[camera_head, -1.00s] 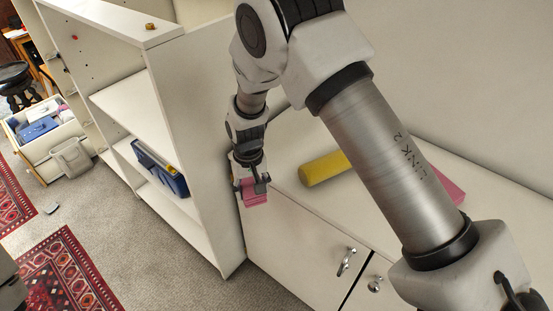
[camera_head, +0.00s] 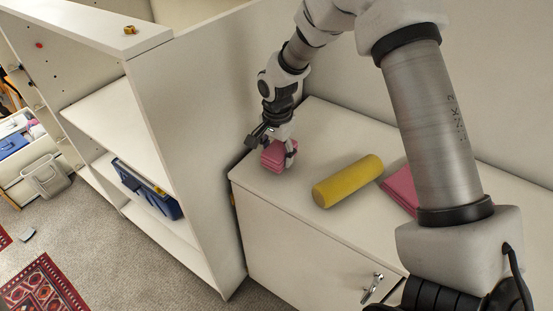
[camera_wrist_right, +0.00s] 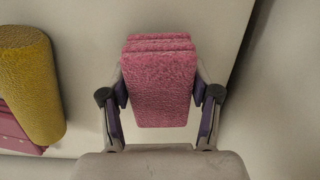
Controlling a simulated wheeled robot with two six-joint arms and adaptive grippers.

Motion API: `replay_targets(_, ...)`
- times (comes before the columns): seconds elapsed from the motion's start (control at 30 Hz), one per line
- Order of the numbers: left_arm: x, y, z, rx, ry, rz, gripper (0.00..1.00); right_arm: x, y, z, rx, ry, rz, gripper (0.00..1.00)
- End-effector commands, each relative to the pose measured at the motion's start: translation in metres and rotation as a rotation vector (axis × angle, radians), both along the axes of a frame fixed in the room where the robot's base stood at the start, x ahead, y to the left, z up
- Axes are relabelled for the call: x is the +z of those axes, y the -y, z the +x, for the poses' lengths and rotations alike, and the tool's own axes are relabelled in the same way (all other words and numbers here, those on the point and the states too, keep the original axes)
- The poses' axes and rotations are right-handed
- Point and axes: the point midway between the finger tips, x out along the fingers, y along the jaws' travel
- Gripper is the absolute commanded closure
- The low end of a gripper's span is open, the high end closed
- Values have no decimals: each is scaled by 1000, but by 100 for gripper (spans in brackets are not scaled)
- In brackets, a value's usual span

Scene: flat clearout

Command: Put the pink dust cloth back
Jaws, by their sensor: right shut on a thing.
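The pink dust cloth (camera_head: 274,157) is a folded, fuzzy block at the left end of the white cabinet top (camera_head: 300,206). My right gripper (camera_head: 277,148) is shut on it. In the right wrist view the cloth (camera_wrist_right: 160,82) sits between the two fingers of the right gripper (camera_wrist_right: 160,105). The cloth is at or just above the cabinet top; I cannot tell whether it touches. My left gripper is not in view.
A yellow roll (camera_head: 348,181) lies right of the cloth. Another pink thing (camera_head: 401,189) lies beyond it, partly behind my arm. A white shelf unit (camera_head: 190,120) stands left, holding a blue object (camera_head: 150,196). Bare cabinet top lies between cloth and roll.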

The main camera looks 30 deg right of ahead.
Motion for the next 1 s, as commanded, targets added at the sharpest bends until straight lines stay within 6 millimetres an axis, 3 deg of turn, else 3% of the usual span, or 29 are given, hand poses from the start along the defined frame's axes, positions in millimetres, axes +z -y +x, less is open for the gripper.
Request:
replay_targets(0.13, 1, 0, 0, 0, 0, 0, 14, -24, 0, -1, 1, -3, 0, 66)
replay_targets(0.47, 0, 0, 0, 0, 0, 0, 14, -29, 0, 0, 1, -1, 0, 66)
replay_targets(0.5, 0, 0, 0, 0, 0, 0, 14, -28, 0, 0, 1, 0, 0, 28)
replay_targets(0.53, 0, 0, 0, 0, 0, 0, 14, -28, 0, 0, 1, 0, 0, 17)
replay_targets(0.57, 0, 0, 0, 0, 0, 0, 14, -28, 0, 0, 1, 0, 0, 13)
replay_targets(0.87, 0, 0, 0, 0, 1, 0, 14, -27, 0, 0, 1, 0, 0, 13)
replay_targets(1.0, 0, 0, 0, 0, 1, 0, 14, -16, 0, 1, 1, 2, 0, 13)
